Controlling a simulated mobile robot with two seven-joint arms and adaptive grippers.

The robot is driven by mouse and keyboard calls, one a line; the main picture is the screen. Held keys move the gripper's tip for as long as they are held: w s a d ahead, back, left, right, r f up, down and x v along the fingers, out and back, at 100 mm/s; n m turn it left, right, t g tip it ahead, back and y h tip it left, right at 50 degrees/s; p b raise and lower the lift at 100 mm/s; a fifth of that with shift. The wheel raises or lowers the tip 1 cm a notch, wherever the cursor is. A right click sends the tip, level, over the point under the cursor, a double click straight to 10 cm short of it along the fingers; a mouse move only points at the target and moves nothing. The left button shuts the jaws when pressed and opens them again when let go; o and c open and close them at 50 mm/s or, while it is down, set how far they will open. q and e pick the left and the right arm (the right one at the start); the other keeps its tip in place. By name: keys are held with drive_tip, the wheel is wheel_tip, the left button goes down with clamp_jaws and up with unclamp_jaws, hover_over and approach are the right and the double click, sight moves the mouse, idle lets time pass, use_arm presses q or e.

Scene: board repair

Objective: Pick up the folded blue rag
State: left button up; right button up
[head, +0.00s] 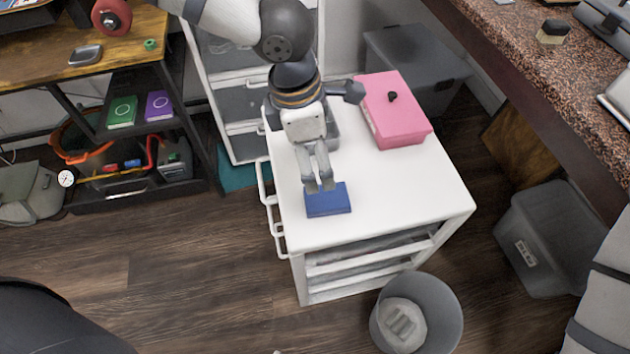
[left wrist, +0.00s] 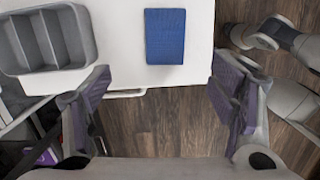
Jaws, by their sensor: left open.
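The folded blue rag (head: 329,203) is a flat rectangle lying on the white cart top (head: 400,205), near its front-left edge. It also shows in the left wrist view (left wrist: 165,36), at the top middle, lying close to the cart's edge. My left gripper (head: 320,187) points down, and its fingertips overlap the far edge of the rag in the head view. In the left wrist view the left gripper (left wrist: 158,92) has its fingers wide apart with nothing between them; the rag lies beyond the fingertips. My right gripper is not in view.
A pink box (head: 398,110) stands at the back of the cart. A grey divided tray (left wrist: 48,42) sits on the cart, partly hidden behind my arm in the head view. A grey bin (head: 418,312) stands before the cart. The cart top right of the rag is clear.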

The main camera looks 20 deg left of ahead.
use_arm(q)
drive_tip(key=b, duration=0.1)
hover_over(327, 196)
drive_tip(key=a, duration=0.1)
drive_tip(key=f, duration=0.5)
drive_tip(key=shift+s+a+f, duration=0.1)
drive_tip(key=shift+s+f, duration=0.2)
drive_tip(key=shift+f, duration=0.1)
drive_tip(key=f, duration=0.4)
drive_tip(key=d+f, duration=0.1)
drive_tip(key=shift+w+f+b, duration=0.25)
drive_tip(key=shift+f+b, duration=0.15)
drive_tip(key=c, duration=1)
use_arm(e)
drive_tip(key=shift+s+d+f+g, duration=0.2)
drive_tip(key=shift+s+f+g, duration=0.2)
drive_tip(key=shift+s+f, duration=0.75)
